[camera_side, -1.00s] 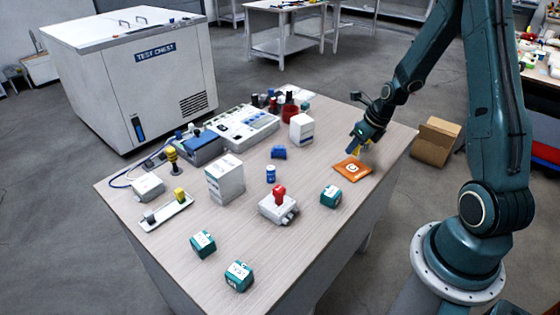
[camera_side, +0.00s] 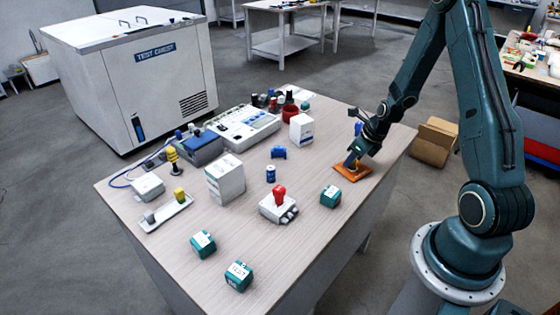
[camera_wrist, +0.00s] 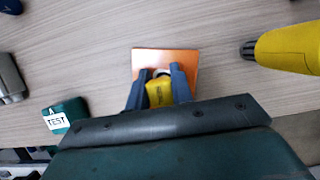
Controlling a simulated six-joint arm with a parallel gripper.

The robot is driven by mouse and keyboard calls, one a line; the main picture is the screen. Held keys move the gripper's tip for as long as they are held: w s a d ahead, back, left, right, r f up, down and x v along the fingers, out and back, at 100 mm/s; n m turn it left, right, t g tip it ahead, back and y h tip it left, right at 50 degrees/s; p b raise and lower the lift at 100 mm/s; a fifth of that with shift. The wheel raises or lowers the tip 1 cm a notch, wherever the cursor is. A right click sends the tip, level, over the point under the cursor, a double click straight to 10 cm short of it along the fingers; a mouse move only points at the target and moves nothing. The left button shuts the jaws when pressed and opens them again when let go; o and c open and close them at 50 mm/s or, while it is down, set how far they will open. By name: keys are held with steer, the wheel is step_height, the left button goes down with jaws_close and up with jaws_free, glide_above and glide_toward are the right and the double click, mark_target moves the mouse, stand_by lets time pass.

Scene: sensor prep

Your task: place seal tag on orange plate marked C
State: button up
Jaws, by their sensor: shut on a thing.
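The orange plate (camera_side: 341,169) lies flat on the table near its right edge. In the wrist view the plate (camera_wrist: 150,57) is beneath my fingers, and only part of a white mark shows; the letter is hidden now. My gripper (camera_side: 352,164) is low over the plate, pointing down. In the wrist view my gripper (camera_wrist: 160,74) is shut on a small yellow piece, the seal tag (camera_wrist: 158,93), with dark print on it. I cannot tell whether the tag touches the plate.
A green TEST block (camera_side: 330,196) stands left of the plate. A white box (camera_side: 301,129), a blue part (camera_side: 279,153) and a white unit with a red knob (camera_side: 279,203) stand farther left. A yellow body (camera_wrist: 290,48) with a dark tip shows at the wrist view's right.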

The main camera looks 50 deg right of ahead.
steer(key=shift+f, duration=0.1)
steer(key=o, duration=0.9)
steer(key=shift+v, duration=6.1)
